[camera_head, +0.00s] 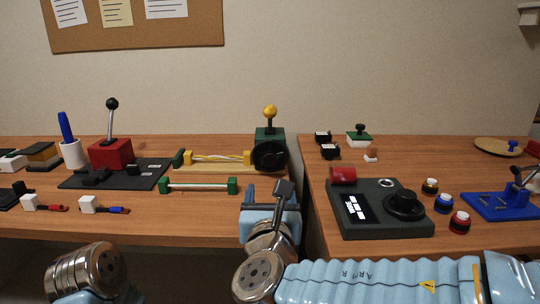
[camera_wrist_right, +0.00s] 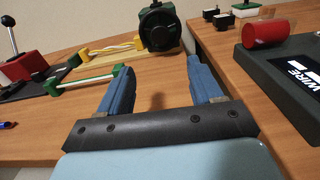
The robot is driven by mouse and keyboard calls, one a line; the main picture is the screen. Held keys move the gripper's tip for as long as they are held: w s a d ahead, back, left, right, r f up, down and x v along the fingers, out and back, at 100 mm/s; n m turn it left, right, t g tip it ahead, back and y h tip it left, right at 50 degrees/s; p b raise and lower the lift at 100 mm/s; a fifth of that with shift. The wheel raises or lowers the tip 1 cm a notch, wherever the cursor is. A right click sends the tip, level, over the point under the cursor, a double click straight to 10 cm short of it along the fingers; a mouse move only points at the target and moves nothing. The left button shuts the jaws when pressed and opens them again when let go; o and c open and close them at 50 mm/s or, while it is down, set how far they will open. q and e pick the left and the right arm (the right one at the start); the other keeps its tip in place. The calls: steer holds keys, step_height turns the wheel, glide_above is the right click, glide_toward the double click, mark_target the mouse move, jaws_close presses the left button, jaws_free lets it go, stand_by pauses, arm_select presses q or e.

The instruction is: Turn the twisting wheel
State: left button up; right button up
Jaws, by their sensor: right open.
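A dark green machine (camera_head: 270,137) stands at the back middle, at the right end of the left table. A round black wheel (camera_head: 270,155) is on its front and a yellow-knobbed lever stands on top. The wheel also shows in the right wrist view (camera_wrist_right: 157,30). A yellow-and-white twisted wire (camera_head: 218,158) runs left from the machine. My right gripper (camera_head: 268,198) is in front of the machine, nearer to me. In the right wrist view my gripper (camera_wrist_right: 160,78) is open and empty, with bare table between its fingers. My left gripper is out of view.
A green-ended rod (camera_head: 198,187) lies left of my right gripper. A red box with a lever (camera_head: 111,153) stands farther left. On the right table are a dark panel with a black knob (camera_head: 404,205) and a red cylinder (camera_head: 343,175). A gap separates the tables.

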mark_target(270, 161)
steer(key=w+p, duration=0.1)
steer(key=w, duration=1.3)
steer(key=shift+p, duration=0.4)
steer(key=shift+c, duration=0.3)
steer(key=c, duration=1)
